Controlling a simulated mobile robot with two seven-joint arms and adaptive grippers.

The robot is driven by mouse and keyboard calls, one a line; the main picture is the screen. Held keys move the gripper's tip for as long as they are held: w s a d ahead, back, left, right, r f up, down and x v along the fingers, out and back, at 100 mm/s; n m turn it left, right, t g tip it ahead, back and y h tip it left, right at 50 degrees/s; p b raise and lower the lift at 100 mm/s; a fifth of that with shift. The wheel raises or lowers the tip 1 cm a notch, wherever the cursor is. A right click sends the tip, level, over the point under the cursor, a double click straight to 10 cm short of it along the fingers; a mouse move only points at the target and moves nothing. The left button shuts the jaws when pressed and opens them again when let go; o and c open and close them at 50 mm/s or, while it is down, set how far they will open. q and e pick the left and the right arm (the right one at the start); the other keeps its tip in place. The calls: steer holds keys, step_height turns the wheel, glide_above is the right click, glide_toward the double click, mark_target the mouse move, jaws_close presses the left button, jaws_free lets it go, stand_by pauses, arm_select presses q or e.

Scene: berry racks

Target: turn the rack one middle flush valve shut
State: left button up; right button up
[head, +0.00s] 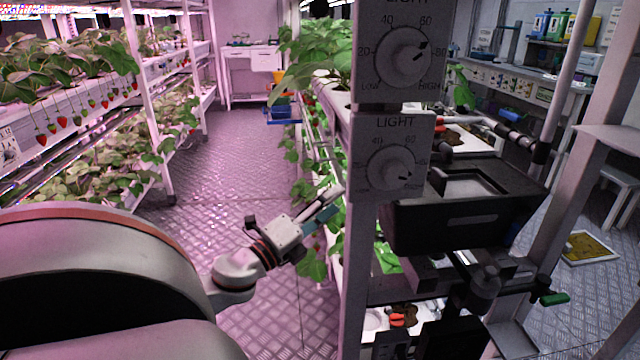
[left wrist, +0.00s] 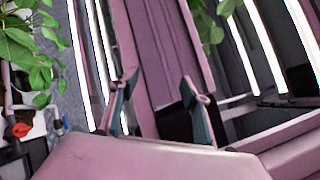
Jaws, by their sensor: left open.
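My left gripper (head: 327,205) is open and empty beside the white rack post, left of it in the head view. Its two teal-padded fingers (left wrist: 158,108) stand apart in the left wrist view, with pale rack panels beyond them. A small orange-red handle (left wrist: 20,130) on a dark pipe shows at the left edge of the wrist view, away from the fingers. In the head view a green handle (head: 553,299) sticks out at the lower right of the rack. I cannot tell which handle is the middle flush valve. My right gripper is not in view.
Two light dials (head: 404,57) sit on the post, one above the other (head: 391,168). A black tray (head: 450,227) juts out right of the post. Strawberry leaves hang close to the left gripper. The aisle floor (head: 225,155) is clear.

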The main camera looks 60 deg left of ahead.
arm_select(q)
step_height(320, 180, down, 7)
steer(key=s+n+g+y, duration=0.2)
steer(key=n, duration=0.2)
steer(key=shift+s+n+g+y, duration=0.3)
steer(key=shift+s+g+y, duration=0.05)
steer(key=shift+g+y, duration=0.05)
steer(key=shift+a+f, duration=0.1)
steer(key=c, duration=0.6)
